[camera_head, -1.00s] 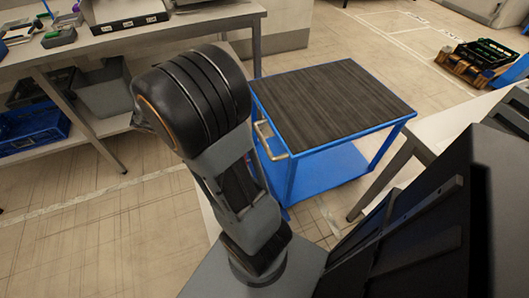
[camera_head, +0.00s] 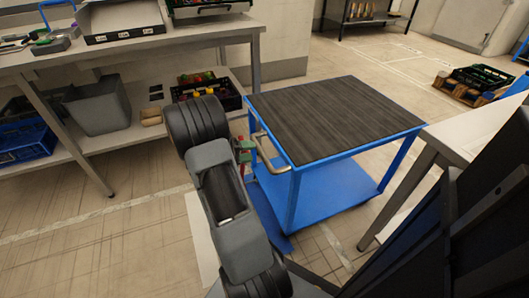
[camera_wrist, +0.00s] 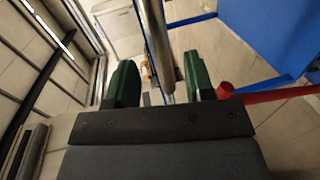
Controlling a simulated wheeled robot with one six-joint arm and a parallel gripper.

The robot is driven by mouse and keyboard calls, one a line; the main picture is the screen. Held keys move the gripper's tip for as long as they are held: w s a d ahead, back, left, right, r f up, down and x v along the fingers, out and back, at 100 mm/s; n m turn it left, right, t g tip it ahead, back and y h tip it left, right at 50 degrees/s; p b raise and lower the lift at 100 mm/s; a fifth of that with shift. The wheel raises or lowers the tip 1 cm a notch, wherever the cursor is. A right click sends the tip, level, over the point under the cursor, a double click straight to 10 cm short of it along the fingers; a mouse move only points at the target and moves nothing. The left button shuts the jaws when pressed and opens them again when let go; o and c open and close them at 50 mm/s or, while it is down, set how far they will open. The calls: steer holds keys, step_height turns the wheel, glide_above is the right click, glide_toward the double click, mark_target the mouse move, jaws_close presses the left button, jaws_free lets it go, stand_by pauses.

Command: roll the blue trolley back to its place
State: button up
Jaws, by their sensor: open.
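The blue trolley (camera_head: 330,185) stands in the middle of the head view, with a dark ribbed top and a blue lower shelf. Its pale metal handle (camera_head: 263,152) sticks out on the left side. My gripper (camera_head: 244,150) is at this handle, partly hidden behind my arm. In the wrist view my gripper's two green fingers (camera_wrist: 160,82) stand apart, and the handle bar (camera_wrist: 156,45) runs between them without both fingers closed on it. A blue part of the trolley (camera_wrist: 262,35) fills the upper right there.
A workbench (camera_head: 150,48) with bins and crates below stands at the left. A pale table (camera_head: 465,130) stands close to the trolley's right side. A dark crate on a pallet (camera_head: 475,85) lies at the far right. Floor behind the trolley is clear.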

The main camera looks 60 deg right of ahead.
steer(key=b+x, duration=0.1)
steer(key=x, duration=0.5)
steer(key=shift+s+d, duration=0.15)
steer(key=shift+d, duration=0.05)
steer(key=shift+c, duration=0.4)
steer(key=shift+f, duration=0.1)
jaws_close()
